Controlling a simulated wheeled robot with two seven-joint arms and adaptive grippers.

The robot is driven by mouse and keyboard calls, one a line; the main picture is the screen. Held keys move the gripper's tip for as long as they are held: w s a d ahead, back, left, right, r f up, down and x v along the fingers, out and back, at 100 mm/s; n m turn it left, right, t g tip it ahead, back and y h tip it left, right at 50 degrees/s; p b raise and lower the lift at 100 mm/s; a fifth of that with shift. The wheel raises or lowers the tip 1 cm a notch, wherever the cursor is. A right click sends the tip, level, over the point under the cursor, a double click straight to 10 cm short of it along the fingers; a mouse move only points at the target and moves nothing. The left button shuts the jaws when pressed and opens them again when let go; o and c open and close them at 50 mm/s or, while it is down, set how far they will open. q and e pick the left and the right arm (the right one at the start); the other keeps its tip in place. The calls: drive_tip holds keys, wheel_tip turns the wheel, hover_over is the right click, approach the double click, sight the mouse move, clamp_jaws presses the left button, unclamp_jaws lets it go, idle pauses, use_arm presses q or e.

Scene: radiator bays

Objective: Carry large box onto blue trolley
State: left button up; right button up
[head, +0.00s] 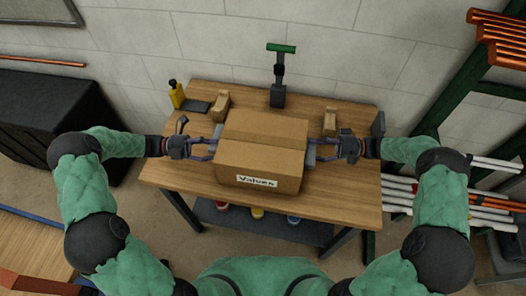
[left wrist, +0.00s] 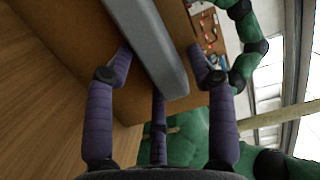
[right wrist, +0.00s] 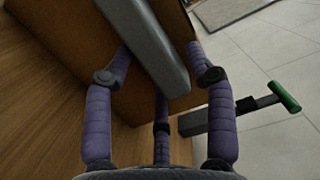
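The large cardboard box (head: 262,150), labelled "Valves", rests on a wooden workbench (head: 340,205). It has a grey handle bar on each side, seen in the left wrist view (left wrist: 150,45) and the right wrist view (right wrist: 150,45). My left gripper (head: 210,149) is at the box's left side, its fingers spread around the handle. My right gripper (head: 313,149) is likewise spread at the right handle. Both look open; the thumb tips are partly hidden behind the bars. A blue-edged wooden surface (head: 28,245) at lower left may be the blue trolley, mostly out of view.
A yellow bottle (head: 176,95), a green-handled tool (head: 279,75) and two small wooden pieces (head: 220,105) (head: 330,122) stand behind the box. A dark cabinet (head: 60,115) is at left. A green rack (head: 430,110) with pipes stands at right.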

use_arm(q)
clamp_jaws()
use_arm(e)
clamp_jaws()
use_arm(q)
drive_tip(key=shift+r, duration=0.2)
use_arm(e)
drive_tip(key=shift+r, duration=0.2)
